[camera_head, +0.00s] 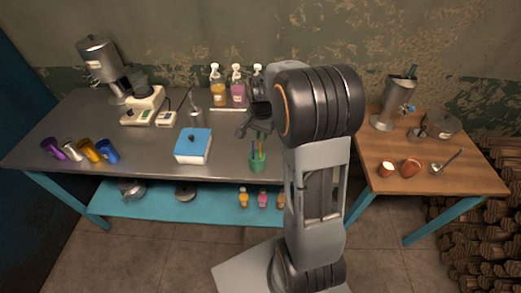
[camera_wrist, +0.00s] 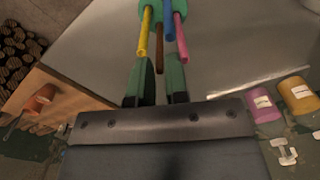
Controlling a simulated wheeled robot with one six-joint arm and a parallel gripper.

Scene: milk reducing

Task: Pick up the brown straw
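A green cup (camera_head: 257,164) stands near the front edge of the grey table and holds several straws. In the wrist view the brown straw (camera_wrist: 160,48) sticks out of the cup between a yellow straw (camera_wrist: 144,32) and a pink straw (camera_wrist: 180,36). A blue straw (camera_wrist: 168,22) is close beside it. My gripper (camera_head: 255,132) is just above the cup in the head view. In the wrist view its two fingers (camera_wrist: 162,72) are apart, with the end of the brown straw showing between them. I cannot tell whether either finger touches it.
A blue-topped box (camera_head: 193,146) stands left of the cup. Pump bottles (camera_head: 218,90) stand at the table's back. Colored cups (camera_head: 90,151) lie at the left. A wooden table (camera_head: 430,180) with reddish cups (camera_head: 411,168) is at the right. Bare tabletop lies around the green cup.

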